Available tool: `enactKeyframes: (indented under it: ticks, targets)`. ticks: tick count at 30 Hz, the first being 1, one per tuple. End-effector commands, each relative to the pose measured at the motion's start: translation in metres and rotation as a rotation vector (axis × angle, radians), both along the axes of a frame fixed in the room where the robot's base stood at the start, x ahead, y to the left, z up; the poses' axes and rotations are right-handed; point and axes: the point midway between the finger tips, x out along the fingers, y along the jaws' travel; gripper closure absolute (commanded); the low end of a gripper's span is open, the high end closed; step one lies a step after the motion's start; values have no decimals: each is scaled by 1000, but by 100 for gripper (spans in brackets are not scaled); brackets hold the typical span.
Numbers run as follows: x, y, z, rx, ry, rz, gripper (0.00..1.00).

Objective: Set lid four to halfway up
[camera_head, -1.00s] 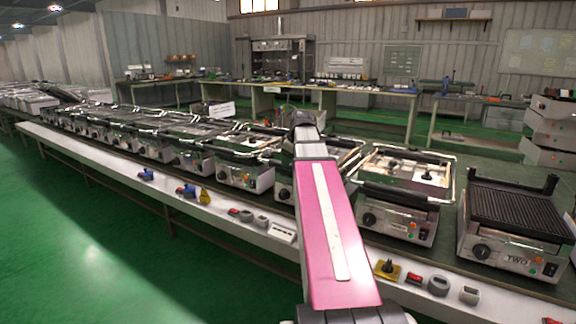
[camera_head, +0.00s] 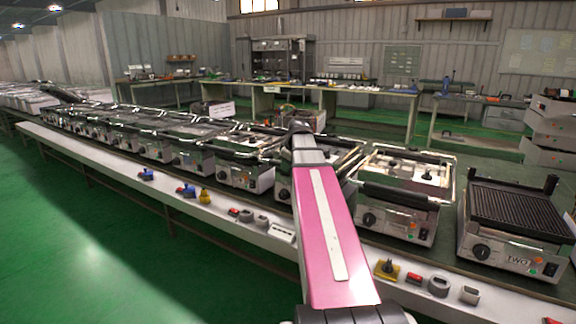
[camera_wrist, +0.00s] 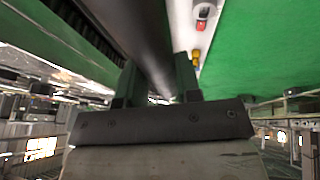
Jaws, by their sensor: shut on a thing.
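A row of contact grills runs along the bench. The unit behind my pink arm, left of the one with the raised glassy lid, appears to be grill four (camera_head: 285,185); its label is hidden by my arm. My gripper (camera_head: 300,128) is above this unit at its far side, with the fingertips hidden in the head view. In the wrist view my gripper (camera_wrist: 157,82) is shut on a thick dark bar (camera_wrist: 128,28), which looks like the lid handle. The lid's exact angle is hidden behind my arm.
Grill TWO (camera_head: 515,225) stands at the right with its ribbed plate showing. Another grill (camera_head: 400,200) stands between it and my arm. The green floor in front is clear.

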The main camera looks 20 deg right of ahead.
Motion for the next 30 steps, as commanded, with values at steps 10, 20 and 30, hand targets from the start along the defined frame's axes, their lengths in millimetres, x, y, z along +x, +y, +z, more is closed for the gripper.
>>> enactKeyframes:
  ticks: [10,20,30]
  targets:
    - [3,-3,28,-3,-3,1,100]
    - [17,-18,105,-6,-7,-1,100]
    - [47,-56,199,-9,-8,-4,100]
